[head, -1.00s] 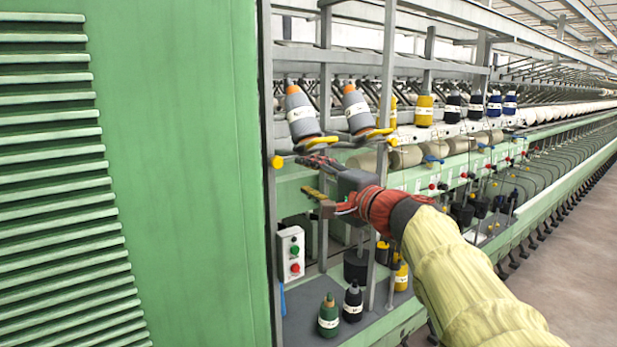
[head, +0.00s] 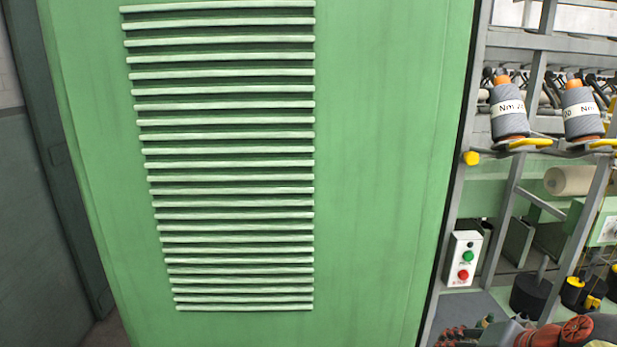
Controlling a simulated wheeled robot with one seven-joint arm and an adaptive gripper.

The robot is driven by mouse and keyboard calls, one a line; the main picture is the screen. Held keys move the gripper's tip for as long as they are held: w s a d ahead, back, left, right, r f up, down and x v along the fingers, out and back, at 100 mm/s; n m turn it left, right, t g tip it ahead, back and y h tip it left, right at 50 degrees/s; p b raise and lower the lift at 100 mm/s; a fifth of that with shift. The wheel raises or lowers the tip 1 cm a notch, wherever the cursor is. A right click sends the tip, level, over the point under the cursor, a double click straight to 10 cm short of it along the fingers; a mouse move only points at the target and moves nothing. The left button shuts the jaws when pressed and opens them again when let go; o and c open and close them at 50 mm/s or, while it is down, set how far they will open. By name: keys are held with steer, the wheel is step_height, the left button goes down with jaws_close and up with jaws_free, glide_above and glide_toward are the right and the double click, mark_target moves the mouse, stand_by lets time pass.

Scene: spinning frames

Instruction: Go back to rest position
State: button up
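My arm's reddish wrist (head: 572,329) shows low at the right, cut off by the bottom edge of the head view. Reddish and dark parts of my gripper (head: 462,335) seem to show just left of it, also cut by the edge. The fingers cannot be made out, so I cannot tell whether they are open or shut, or whether they hold anything. The gripper is below the control box and in front of the spinning frame.
A large green cabinet (head: 385,170) with louvres fills the middle. Two grey yarn bobbins (head: 508,112) (head: 580,110) stand on the frame at the right. A white control box (head: 462,258) has green and red buttons. A dark panel (head: 45,220) stands at the left.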

steer(key=s+a+f+n+g, duration=0.1)
steer(key=s+a+f+n, duration=0.1)
steer(key=s+a+n, duration=0.2)
steer(key=s+a+f+n+g+h, duration=0.1)
steer(key=s+a+f+n, duration=0.2)
steer(key=s, duration=0.3)
steer(key=shift+s+a+n, duration=0.25)
steer(key=shift+a+n, duration=0.2)
steer(key=shift+n, duration=0.25)
